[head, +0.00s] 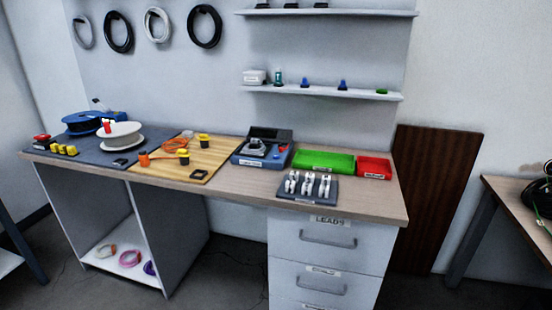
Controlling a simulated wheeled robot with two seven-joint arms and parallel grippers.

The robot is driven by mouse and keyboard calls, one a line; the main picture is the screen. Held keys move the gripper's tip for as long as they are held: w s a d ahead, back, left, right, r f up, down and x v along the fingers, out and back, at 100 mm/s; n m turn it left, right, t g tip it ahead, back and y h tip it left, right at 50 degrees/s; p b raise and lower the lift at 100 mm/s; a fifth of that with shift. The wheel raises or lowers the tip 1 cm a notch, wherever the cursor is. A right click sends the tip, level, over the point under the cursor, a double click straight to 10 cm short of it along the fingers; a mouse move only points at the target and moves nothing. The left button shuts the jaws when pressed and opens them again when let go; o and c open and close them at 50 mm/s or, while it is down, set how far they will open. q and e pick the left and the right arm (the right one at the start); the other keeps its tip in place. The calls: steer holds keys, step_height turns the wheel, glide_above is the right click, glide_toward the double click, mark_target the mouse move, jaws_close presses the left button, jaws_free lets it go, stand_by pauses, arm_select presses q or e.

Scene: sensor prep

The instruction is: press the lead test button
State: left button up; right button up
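A blue test device (243,158) with a dark raised panel (270,133) stands on the workbench, right of the yellow mat. It has a label on its front that is too small to read for certain. A round grey part (256,145) sits on its top. A small red knob or button (282,147) shows at its right side; I cannot tell whether this is the lead test button. Neither of my grippers is in view.
A green tray (323,160), a red tray (374,168) and a dark rack (308,188) with white pieces stand right of the device. Left lie a yellow mat (212,167) and spools (120,136). Drawers (325,262) are below; a wooden panel (436,190) leans right.

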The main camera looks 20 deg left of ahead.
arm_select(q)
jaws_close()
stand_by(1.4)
